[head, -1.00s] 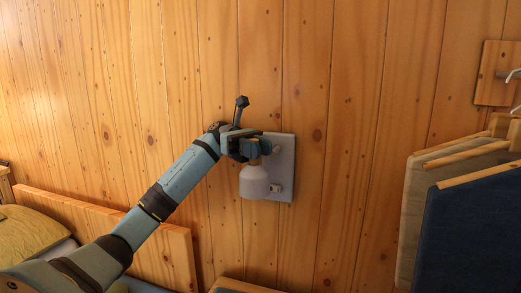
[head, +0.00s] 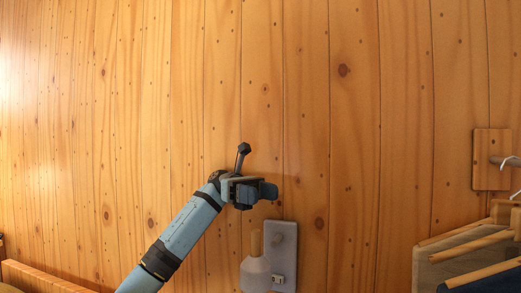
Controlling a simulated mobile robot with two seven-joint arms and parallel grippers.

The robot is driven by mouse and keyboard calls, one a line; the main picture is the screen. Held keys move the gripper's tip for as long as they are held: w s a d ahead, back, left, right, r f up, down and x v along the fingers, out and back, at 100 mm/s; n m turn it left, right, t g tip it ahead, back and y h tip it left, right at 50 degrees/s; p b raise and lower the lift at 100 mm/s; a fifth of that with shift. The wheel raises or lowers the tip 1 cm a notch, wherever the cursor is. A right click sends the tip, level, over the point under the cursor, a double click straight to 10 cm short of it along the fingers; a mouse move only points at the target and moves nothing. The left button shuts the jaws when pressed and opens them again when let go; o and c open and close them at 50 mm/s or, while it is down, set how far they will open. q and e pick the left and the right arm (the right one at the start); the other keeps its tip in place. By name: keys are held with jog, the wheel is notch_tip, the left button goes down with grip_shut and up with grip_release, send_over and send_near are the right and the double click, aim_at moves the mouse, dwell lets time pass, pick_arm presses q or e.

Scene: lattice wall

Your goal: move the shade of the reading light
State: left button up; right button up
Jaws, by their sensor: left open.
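The reading light is fixed to the wooden wall on a grey back plate (head: 283,252). Its pale grey shade (head: 256,275) hangs at the lower left of the plate, cut close to the picture's bottom edge. My right gripper is not in view.
A wooden wall block with a metal hook (head: 492,160) is at the right. Below it are wooden bars with hanging cloth panels (head: 440,268). A wooden board edge (head: 40,279) shows at lower left.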

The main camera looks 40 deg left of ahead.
pick_arm(q)
notch_tip(320, 180, up, 9)
jog(key=p, duration=0.1)
jog(key=shift+r+p, duration=0.2)
jog(key=shift+p, duration=0.15)
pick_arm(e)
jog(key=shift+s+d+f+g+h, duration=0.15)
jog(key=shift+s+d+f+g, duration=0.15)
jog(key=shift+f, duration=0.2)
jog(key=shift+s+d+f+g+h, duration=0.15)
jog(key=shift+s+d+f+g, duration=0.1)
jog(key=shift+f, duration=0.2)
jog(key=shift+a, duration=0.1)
